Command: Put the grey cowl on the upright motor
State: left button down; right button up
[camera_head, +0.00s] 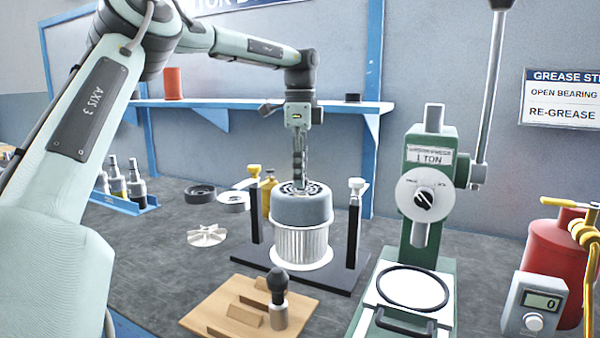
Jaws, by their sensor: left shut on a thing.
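The grey cowl (302,212), a short round cap with a vented top, is at the top of the upright motor (300,246). The motor is a pale ribbed cylinder standing on a dark base between two posts. The cowl looks level and lined up over the motor. I cannot tell whether it is seated or held just above the rim. My left gripper (299,178) points straight down and is shut on the cowl at its top centre. The fingertips are small and partly merge with the vents. My right gripper is not in view.
Dark posts with pale-topped clamps (356,220) flank the motor closely. A green press (424,190) stands to the right. A wooden block stand (225,305) with a black-knobbed tool (278,300) is in front. A metal fan wheel (207,236) and rings lie left.

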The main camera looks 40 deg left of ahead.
pick_arm(q)
jog(key=c, duration=1.3)
grip_release()
jog(key=shift+o, duration=0.2)
notch_tip(320, 180, up, 12)
